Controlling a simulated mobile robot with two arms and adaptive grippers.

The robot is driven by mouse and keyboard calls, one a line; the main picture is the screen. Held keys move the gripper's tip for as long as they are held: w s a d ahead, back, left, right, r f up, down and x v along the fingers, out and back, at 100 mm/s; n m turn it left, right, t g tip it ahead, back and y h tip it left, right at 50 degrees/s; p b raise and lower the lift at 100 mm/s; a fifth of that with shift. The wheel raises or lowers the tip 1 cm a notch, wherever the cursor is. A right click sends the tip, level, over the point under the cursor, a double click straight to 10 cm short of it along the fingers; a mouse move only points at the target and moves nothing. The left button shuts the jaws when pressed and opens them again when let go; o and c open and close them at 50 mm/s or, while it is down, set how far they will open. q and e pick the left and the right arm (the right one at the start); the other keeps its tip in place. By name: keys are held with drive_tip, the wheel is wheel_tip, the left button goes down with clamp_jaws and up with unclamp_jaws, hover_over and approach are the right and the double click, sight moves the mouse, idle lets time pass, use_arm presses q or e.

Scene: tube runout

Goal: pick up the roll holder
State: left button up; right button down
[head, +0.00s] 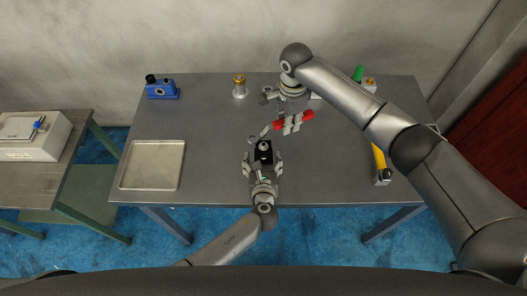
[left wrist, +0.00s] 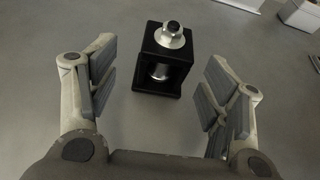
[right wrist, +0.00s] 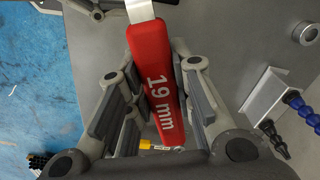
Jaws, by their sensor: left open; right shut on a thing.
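My left gripper (head: 263,163) is open, with fingers to either side of the block's near part; the left wrist view shows gaps on both sides. My right gripper (head: 291,124) is shut on a red handle marked 19 mm (right wrist: 155,80), with a metal end, behind the block.
A shallow metal tray (head: 151,184) lies on the left of the table. A blue device (head: 162,92) and a brass-topped cylinder (head: 239,88) stand along the back. A yellow item (head: 378,159) lies at the right. My right arm spans the table's right side.

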sight(264, 150)
use_arm(q)
drive_tip(key=shift+d+x, duration=0.15)
drive_tip(key=shift+x, duration=1.35)
drive_tip(key=shift+d+x, duration=0.15)
drive_tip(key=shift+x, duration=1.35)
drive_tip(key=c, duration=1.6)
drive_tip(key=shift+r, duration=0.1)
